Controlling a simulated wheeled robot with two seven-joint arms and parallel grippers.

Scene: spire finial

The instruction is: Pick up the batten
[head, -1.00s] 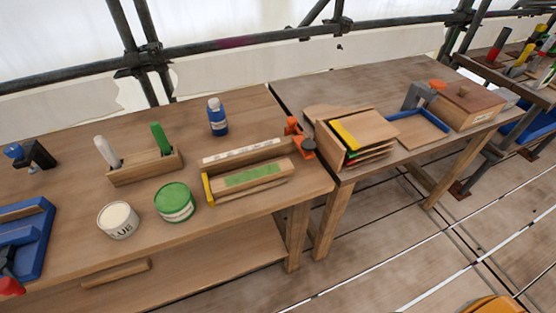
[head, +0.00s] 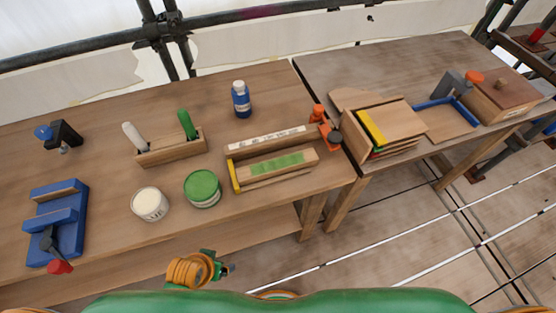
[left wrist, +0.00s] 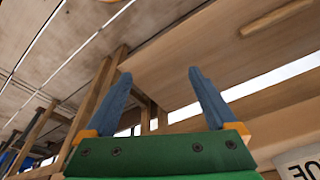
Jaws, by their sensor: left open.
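A wooden bar with a green strip (head: 276,164) lies in a long wooden holder with a yellow end (head: 234,176) on the near bench. A plain wooden bar (left wrist: 276,18) lies on a wooden surface in the left wrist view. I cannot tell for sure which of them is the batten. My left gripper (left wrist: 156,75) is open, its two blue fingers apart with nothing between them. In the head view an orange and green part of my left arm shows just off the bench's front edge. My right gripper is not in view.
A glue can (head: 149,204), a green can (head: 202,188), a wooden block with two handles (head: 170,148), a blue bottle (head: 241,99) and a blue vise (head: 56,224) stand on the bench. An orange clamp (head: 324,127) sits at its right end. A box with boards (head: 376,128) stands beyond.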

